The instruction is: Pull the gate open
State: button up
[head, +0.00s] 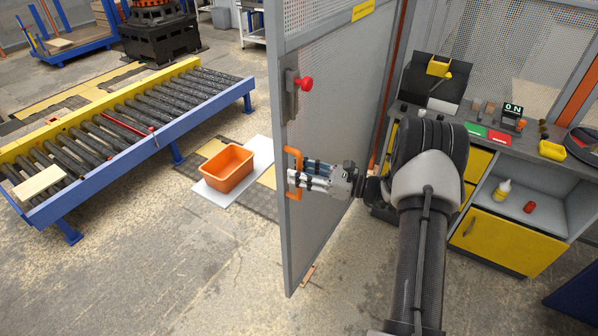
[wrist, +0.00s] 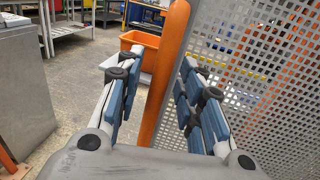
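The gate (head: 335,120) is a tall grey-framed mesh panel in the middle of the head view. Its left edge stands apart from any post I can see. An orange handle (head: 293,192) is fixed on it low near that edge, below a latch with a red knob (head: 306,84). My gripper (head: 300,174) is at the handle, reaching in from the right. In the wrist view my gripper (wrist: 163,68) is open, with the orange handle (wrist: 165,75) between its fingers. The bar is nearer the right finger; I cannot tell whether it touches.
Left of the gate are an orange bin (head: 227,168) on a light board and a roller conveyor (head: 120,130) with blue and yellow rails. A workbench (head: 500,225) with yellow fronts stands on the right. The floor in front of the gate is clear.

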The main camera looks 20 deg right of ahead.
jog(key=v, duration=1.1)
jog(key=shift+s+d, duration=0.15)
jog(key=s+a+r+n+g+h, duration=0.1)
jog(key=s+a+r+n+g, duration=0.45)
jog(key=a, duration=0.45)
jog(key=s+a+r+n+g+h, duration=0.2)
jog(key=s+a+r+n+g, duration=0.25)
jog(key=a+n, duration=0.35)
jog(key=s+a+r+n+t+h, duration=0.1)
jog(key=s+r+n+h, duration=0.1)
jog(key=s+n+h, duration=0.3)
jog(key=s+a+r+n+t+h, duration=0.1)
jog(key=s+r+n+h, duration=0.2)
jog(key=s, duration=1)
jog(key=n+h, duration=0.2)
jog(key=n, duration=0.3)
jog(key=shift+t, duration=0.3)
